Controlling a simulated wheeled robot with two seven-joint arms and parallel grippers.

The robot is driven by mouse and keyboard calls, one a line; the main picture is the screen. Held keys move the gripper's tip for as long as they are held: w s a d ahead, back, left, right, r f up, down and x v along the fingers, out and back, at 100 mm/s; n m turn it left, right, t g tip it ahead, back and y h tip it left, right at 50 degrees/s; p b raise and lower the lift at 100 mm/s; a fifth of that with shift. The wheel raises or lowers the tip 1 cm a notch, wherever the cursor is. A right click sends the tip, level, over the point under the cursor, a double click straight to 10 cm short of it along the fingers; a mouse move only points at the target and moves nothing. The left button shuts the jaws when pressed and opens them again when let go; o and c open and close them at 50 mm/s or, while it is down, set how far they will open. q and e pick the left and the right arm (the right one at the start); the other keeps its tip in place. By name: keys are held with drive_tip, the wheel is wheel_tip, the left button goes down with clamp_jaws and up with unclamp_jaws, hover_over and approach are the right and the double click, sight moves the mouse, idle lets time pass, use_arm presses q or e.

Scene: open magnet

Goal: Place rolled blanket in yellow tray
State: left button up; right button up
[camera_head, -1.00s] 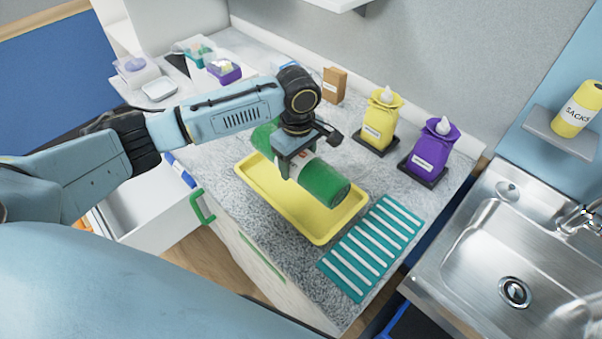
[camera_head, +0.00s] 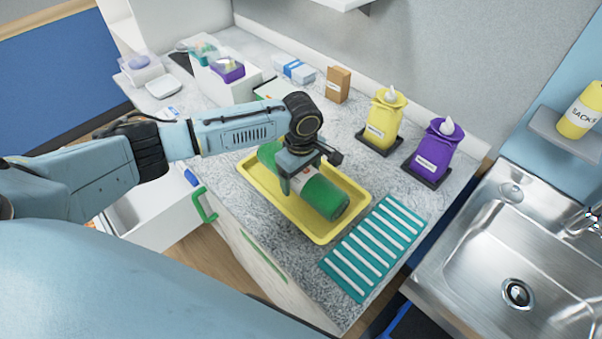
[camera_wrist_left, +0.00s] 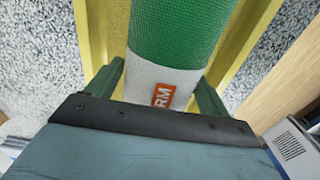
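The rolled blanket (camera_head: 318,190) is a green cylinder with a white band and a red label. It lies along the yellow tray (camera_head: 324,237), within its rim in the head view. My left gripper (camera_head: 298,186) is over the blanket's middle, with one finger on each side of the white band. In the left wrist view the blanket (camera_wrist_left: 178,35) runs between the fingers (camera_wrist_left: 160,95), with yellow tray walls on both sides. Whether the blanket touches the tray floor is hard to see. My right gripper is not in view.
A teal and white striped mat (camera_head: 375,248) lies right of the tray. A yellow bag (camera_head: 384,120) and a purple bag (camera_head: 436,148) stand behind on dark bases. A steel sink (camera_head: 505,250) is at the right. An open white drawer (camera_head: 150,215) is at the left.

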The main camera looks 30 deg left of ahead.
use_arm(q)
drive_tip(key=shift+o, duration=0.5)
wheel_tip(320, 180, up, 12)
drive_tip(key=shift+r, duration=0.15)
